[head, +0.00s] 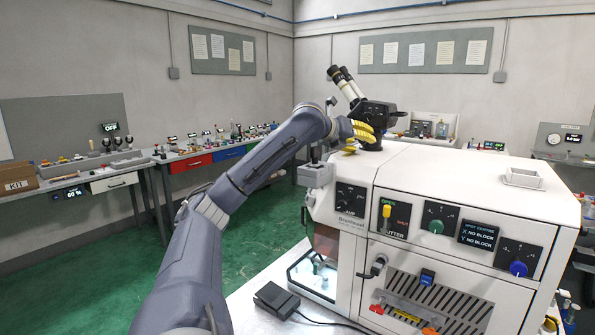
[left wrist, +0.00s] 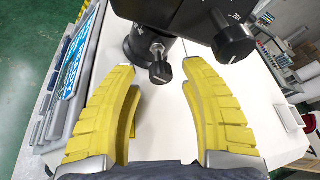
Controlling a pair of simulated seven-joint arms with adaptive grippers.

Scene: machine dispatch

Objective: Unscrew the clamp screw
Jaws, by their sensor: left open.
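My left gripper (head: 360,136) is at the black microscope head (head: 378,112) on top of the white machine. In the left wrist view, its yellow fingers (left wrist: 160,84) are open and spread. A small black screw knob (left wrist: 160,71), which looks like the clamp screw, sticks out of a round black collar (left wrist: 140,42) between the fingertips. The fingers appear apart from the knob on both sides. A second, larger black knob (left wrist: 233,40) sits on the microscope head up and to the right. In the head view the screw cannot be made out. My right gripper is not in view.
The white machine's housing (head: 450,180) has several knobs and levers on its front. A shallow white tray (head: 523,178) sits on its top at the right. Eyepieces (head: 345,82) rise above the head. A black pedal box (head: 276,299) lies on the bench in front.

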